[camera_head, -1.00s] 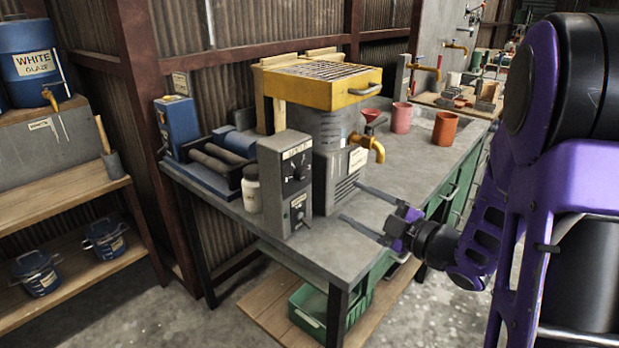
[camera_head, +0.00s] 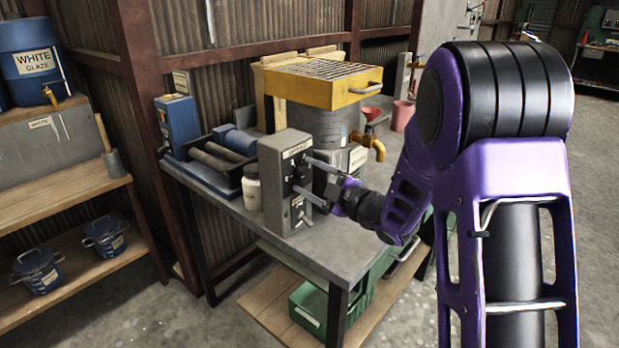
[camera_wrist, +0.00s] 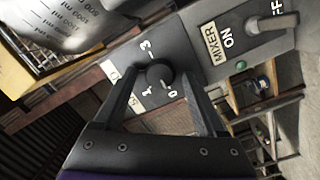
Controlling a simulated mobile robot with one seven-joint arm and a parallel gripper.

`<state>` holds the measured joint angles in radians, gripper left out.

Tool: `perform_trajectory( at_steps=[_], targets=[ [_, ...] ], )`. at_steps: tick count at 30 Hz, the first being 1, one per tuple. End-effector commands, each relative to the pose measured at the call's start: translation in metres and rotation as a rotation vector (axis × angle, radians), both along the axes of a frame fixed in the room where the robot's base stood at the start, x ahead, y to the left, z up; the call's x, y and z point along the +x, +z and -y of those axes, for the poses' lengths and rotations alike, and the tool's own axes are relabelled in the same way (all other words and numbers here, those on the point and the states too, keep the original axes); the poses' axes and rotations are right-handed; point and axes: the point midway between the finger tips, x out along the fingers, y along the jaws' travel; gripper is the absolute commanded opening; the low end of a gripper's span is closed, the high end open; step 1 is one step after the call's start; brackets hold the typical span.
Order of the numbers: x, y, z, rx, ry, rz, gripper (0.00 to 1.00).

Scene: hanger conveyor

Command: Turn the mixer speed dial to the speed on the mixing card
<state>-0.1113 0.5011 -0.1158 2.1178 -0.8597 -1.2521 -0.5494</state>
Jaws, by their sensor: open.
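The grey mixer control box (camera_head: 284,195) stands on the near end of the workbench. In the wrist view its black speed dial (camera_wrist: 158,74) sits on the panel with printed numbers around it; a 3 and a 0 are readable. My gripper (camera_head: 308,180) is at the box front; in the wrist view its open fingers (camera_wrist: 160,82) lie on either side of the dial. I cannot tell whether they touch it. A switch (camera_wrist: 272,28) marked ON, with a MIXER label, is on the same panel.
A white jar (camera_head: 252,190) stands left of the box. A yellow tray with a grate (camera_head: 320,82) tops the tank, with a brass tap (camera_head: 370,145) on its right. Rollers (camera_head: 215,158) lie behind. The bench top (camera_head: 345,208) is clear at the front.

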Motion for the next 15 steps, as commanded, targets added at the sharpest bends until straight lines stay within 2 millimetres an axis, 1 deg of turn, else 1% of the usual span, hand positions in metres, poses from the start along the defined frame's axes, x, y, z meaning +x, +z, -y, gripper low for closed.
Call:
perform_trajectory(
  at_steps=[2,3,8,12,15],
  targets=[
    [-0.0001,0.0000,0.0001,0.000,0.000,0.000,0.73],
    [-0.0002,0.0001,0.0001,0.000,0.000,0.000,0.70],
    [-0.0003,0.0001,0.0003,0.000,0.000,0.000,0.41],
    [-0.0004,0.0001,0.0003,0.000,0.000,0.000,0.16],
    [-0.0003,0.0002,0.0004,0.000,0.001,0.000,0.00]
  ],
)
